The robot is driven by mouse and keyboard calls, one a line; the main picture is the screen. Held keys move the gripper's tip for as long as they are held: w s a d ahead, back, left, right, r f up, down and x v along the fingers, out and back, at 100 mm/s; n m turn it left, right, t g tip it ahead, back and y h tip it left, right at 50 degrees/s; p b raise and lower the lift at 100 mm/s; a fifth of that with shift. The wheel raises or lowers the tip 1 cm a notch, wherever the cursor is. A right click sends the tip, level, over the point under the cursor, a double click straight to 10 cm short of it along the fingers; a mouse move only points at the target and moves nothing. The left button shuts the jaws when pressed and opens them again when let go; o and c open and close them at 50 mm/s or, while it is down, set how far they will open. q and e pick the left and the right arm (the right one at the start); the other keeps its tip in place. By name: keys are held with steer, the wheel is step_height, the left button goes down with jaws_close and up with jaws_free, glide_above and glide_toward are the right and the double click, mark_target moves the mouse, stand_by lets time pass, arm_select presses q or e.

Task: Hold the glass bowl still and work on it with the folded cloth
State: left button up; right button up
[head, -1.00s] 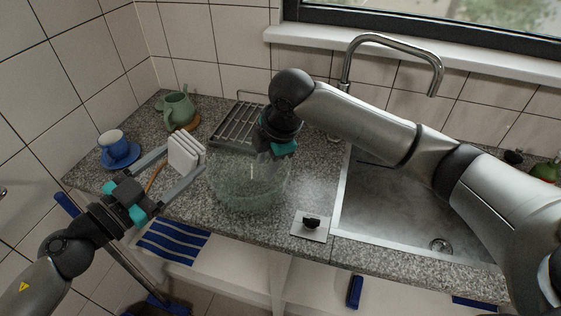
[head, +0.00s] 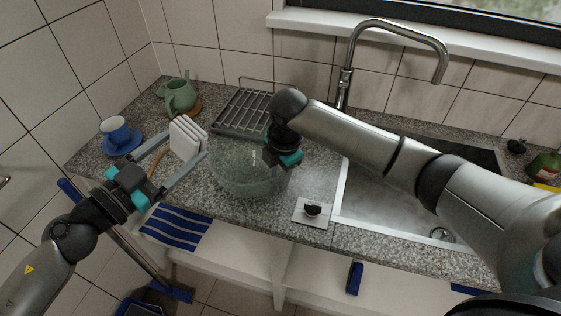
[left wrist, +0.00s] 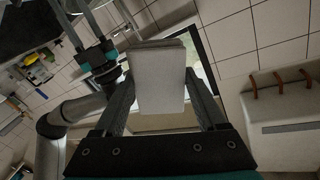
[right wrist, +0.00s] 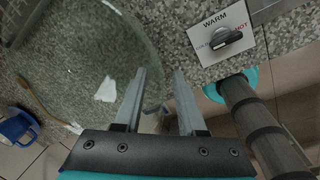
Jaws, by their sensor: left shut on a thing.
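The glass bowl (head: 235,177) stands on the granite counter, clear and greenish. It fills the upper left of the right wrist view (right wrist: 70,50), with a small pale patch on it. My left gripper (head: 188,158) is shut on the folded cloth (head: 187,138), a white upright stack, left of the bowl and apart from it. The cloth also shows between the fingers in the left wrist view (left wrist: 159,82). My right gripper (right wrist: 160,72) is open at the bowl's right side, with the bowl's edge between its fingers. In the head view its fingers are mostly hidden.
The sink (head: 385,200) lies to the right, with a tall tap (head: 440,60). A wire rack (head: 240,108) is behind the bowl. A green jug (head: 180,97) and a blue cup (head: 115,131) stand at the left. A tap-control plate (head: 312,211) and striped towel (head: 175,228) are in front.

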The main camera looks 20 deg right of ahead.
steer(key=shift+w+f, duration=0.2)
steer(key=shift+f, duration=0.9)
jaws_close()
stand_by(0.7)
